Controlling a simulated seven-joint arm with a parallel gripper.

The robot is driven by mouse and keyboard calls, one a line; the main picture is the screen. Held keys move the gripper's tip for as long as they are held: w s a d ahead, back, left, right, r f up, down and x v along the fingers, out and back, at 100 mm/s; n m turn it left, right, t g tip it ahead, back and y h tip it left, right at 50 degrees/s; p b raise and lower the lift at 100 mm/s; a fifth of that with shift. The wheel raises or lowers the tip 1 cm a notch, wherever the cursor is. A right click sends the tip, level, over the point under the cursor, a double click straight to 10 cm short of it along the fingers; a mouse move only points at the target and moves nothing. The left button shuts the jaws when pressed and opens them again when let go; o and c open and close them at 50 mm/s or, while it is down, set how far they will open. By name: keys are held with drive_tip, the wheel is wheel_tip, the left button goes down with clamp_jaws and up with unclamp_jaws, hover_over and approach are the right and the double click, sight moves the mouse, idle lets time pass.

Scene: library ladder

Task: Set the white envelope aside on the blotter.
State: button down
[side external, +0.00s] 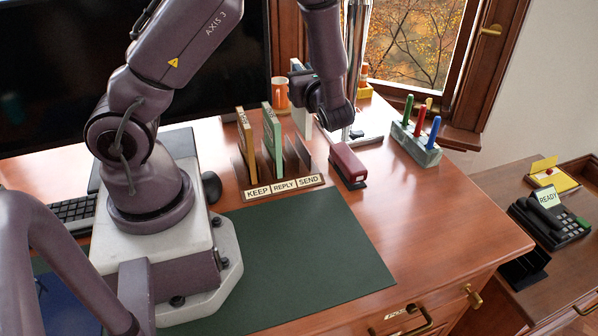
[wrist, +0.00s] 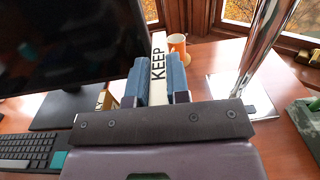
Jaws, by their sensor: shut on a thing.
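A white envelope (side external: 299,112) stands upright at the SEND end of the wooden sorter (side external: 262,193). Its lower edge is partly hidden by the sorter, so I cannot tell whether it is clear of the slot. My gripper (side external: 304,80) is shut on its upper part. In the wrist view the blue fingers of my gripper (wrist: 159,78) press on both sides of the envelope (wrist: 159,52), which reads KEEP along its edge. The dark green blotter (side external: 310,252) lies flat in front of the sorter, with its visible right part bare.
A tan envelope (side external: 243,135) and a green one (side external: 272,145) stand in the sorter. A maroon stapler (side external: 347,165) sits close to its right. An orange mug (side external: 280,93), chrome post (side external: 355,65) and pen block (side external: 415,148) stand behind and right. A monitor (side external: 120,60) fills the back left.

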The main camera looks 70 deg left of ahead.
drive_tip(key=w+d+f+m+t+h, duration=0.15)
drive_tip(key=d+m+t, duration=0.35)
drive_tip(key=d, duration=1)
drive_tip(key=s+d+f+t, duration=0.1)
drive_tip(key=s+d+f, duration=0.1)
drive_tip(key=s+d, duration=0.8)
wheel_tip(320, 180, down, 7)
drive_tip(key=a+n, duration=0.1)
drive_tip(key=shift+s+a, duration=0.25)
drive_tip(key=shift+s, duration=0.2)
drive_tip(key=shift+f, duration=0.25)
drive_tip(key=c, duration=1.1)
unclamp_jaws()
drive_tip(key=shift+r, duration=0.15)
